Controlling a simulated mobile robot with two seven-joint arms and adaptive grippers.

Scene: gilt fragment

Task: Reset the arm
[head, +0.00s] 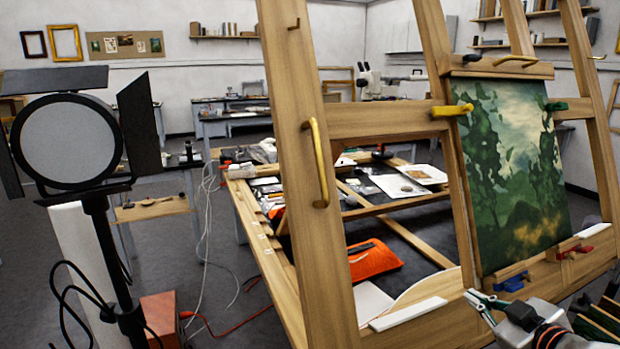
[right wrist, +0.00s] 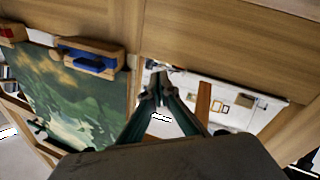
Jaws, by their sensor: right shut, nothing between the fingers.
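My right gripper (head: 484,304) shows at the lower right of the head view, in front of the easel's lower ledge. Its fingers are shut with nothing between them. In the right wrist view the fingertips (right wrist: 158,88) come together near the middle, apart from the painting. The wooden easel (head: 305,150) stands large in front of me. It bears a green landscape painting (head: 515,170), which also shows at the left of the right wrist view (right wrist: 85,95). My left gripper is not in view.
A studio lamp (head: 70,140) on a black stand is at the left. A red-brown box (head: 160,315) and loose cables are on the floor near it. Blue (head: 512,282) and red clamps sit on the ledge.

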